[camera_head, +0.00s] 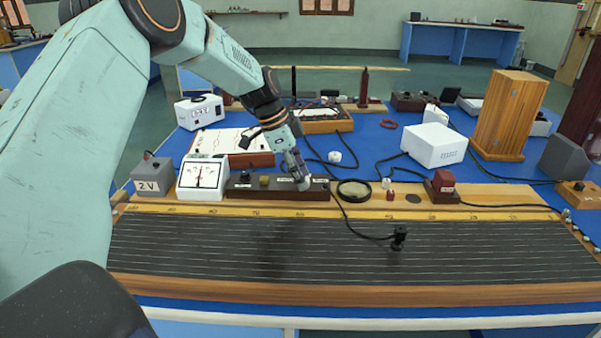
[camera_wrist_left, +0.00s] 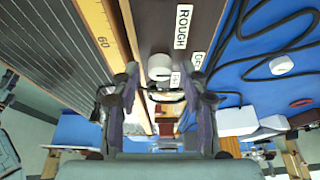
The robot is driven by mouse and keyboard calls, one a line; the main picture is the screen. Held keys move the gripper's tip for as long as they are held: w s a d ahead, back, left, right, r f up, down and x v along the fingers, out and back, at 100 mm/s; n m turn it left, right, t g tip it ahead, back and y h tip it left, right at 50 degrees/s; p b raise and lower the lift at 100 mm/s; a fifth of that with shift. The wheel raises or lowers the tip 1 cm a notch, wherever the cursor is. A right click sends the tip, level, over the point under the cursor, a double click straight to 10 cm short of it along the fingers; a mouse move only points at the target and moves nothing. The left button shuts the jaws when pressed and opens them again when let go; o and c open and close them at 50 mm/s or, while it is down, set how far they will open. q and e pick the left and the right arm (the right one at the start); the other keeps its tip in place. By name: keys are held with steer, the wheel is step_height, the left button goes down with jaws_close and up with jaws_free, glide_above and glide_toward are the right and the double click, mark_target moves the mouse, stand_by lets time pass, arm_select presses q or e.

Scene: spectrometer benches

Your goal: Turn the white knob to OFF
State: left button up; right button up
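A dark brown control box (camera_head: 240,188) with small knobs and white labels stands behind the wire board. My left gripper (camera_head: 302,182) reaches down to the right part of this box. In the left wrist view, the white knob (camera_wrist_left: 159,66) sits on the brown panel (camera_wrist_left: 157,22) between the two fingertips of the left gripper (camera_wrist_left: 162,78). The fingers are apart, with a gap visible on each side of the knob. In the head view the gripper hides the knob. A small label by the knob is too small to read, so its setting cannot be told. My right gripper is not in view.
A white dial meter (camera_head: 203,177) and a grey 2 V box (camera_head: 152,175) stand left of the control box. A round black-rimmed lens (camera_head: 354,190) lies to its right. The wire board (camera_head: 300,245) is in front. Black cables cross the blue bench.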

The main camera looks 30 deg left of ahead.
arm_select(q)
steer(key=shift+r, duration=0.1)
steer(key=v, duration=1.1)
steer(key=shift+a+r, duration=0.15)
steer(key=shift+r, duration=0.2)
